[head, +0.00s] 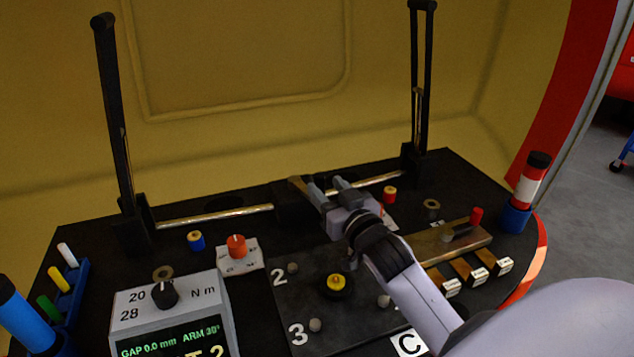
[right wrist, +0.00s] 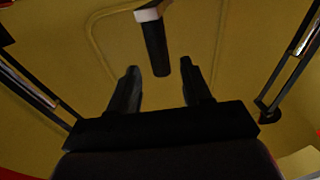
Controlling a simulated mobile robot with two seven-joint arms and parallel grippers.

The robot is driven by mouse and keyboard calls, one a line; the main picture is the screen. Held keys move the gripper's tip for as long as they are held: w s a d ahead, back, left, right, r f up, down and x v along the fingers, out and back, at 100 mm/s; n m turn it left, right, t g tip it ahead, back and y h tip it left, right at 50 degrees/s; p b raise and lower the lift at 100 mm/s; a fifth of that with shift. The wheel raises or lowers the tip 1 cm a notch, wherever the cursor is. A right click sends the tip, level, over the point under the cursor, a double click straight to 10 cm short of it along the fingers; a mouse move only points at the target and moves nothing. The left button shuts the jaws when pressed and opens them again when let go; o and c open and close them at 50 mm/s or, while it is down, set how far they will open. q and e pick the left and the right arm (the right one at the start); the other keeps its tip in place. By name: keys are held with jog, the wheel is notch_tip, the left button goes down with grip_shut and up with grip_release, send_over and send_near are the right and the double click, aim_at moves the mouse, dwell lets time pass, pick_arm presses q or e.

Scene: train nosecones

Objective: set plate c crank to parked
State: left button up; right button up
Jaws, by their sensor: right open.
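A black plate (head: 305,325) lies on the dark desk, with a white label C (head: 410,343) at its near right corner. My right gripper (head: 328,186) is open beyond the plate, near the cross rail. In the right wrist view a dark bar with a pale end (right wrist: 156,45) shows beyond its parted fingers (right wrist: 162,88). My forearm hides part of plate C.
Two tall black levers, left (head: 117,120) and right (head: 421,90), rise beside the rail (head: 215,215). A torque display box (head: 175,305), an orange knob (head: 237,245) and a red-white-blue cylinder (head: 527,185) stand around. Several white-tagged blocks (head: 485,268) lie right of my arm.

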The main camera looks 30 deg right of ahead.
aim_at(322, 183)
jog(key=shift+w+d, duration=0.15)
jog(key=shift+w, duration=0.85)
jog(key=shift+w+d, duration=0.1)
jog(key=shift+w, duration=0.9)
grip_shut()
